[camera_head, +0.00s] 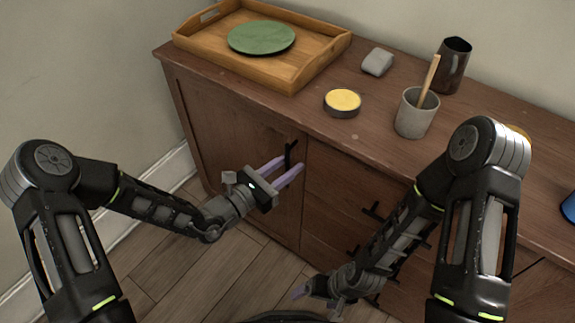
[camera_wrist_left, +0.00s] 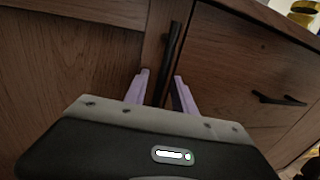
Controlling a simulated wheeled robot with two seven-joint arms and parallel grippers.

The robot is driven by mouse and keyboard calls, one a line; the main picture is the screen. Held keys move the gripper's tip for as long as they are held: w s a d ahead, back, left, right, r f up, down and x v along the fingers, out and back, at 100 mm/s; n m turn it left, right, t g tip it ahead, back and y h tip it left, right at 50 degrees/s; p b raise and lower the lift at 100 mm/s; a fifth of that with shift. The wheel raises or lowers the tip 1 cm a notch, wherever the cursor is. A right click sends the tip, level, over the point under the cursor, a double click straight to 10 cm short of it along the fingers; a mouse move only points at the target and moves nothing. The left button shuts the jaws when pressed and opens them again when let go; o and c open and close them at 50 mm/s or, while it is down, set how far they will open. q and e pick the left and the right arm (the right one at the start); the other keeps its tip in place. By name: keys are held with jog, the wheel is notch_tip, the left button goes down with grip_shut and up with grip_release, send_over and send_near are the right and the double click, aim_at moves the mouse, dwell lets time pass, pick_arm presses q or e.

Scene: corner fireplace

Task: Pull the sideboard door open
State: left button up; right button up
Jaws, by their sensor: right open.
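The sideboard door (camera_head: 225,130) is a brown wood panel at the left end of the sideboard and looks closed. Its black upright handle (camera_head: 291,152) is near the door's right edge. The handle (camera_wrist_left: 171,52) also shows in the left wrist view, running down between my two pale purple fingers. My left gripper (camera_head: 286,167) is at the handle; its fingers (camera_wrist_left: 162,82) are apart, one on each side, with no clear grip on it. My right gripper (camera_head: 299,291) is low in front of the drawers, open, its fingers partly hidden.
On the sideboard top stand a wooden tray (camera_head: 285,75) with a green plate (camera_head: 262,37), a yellow-topped tin (camera_head: 343,102), a grey block (camera_head: 377,62), a grey cup (camera_head: 412,118) and a dark mug (camera_head: 455,65). Drawers with black handles (camera_head: 372,211) are right of the door. Bare floor (camera_head: 190,280) lies in front.

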pick_arm(q)
grip_shut()
dwell(1.4)
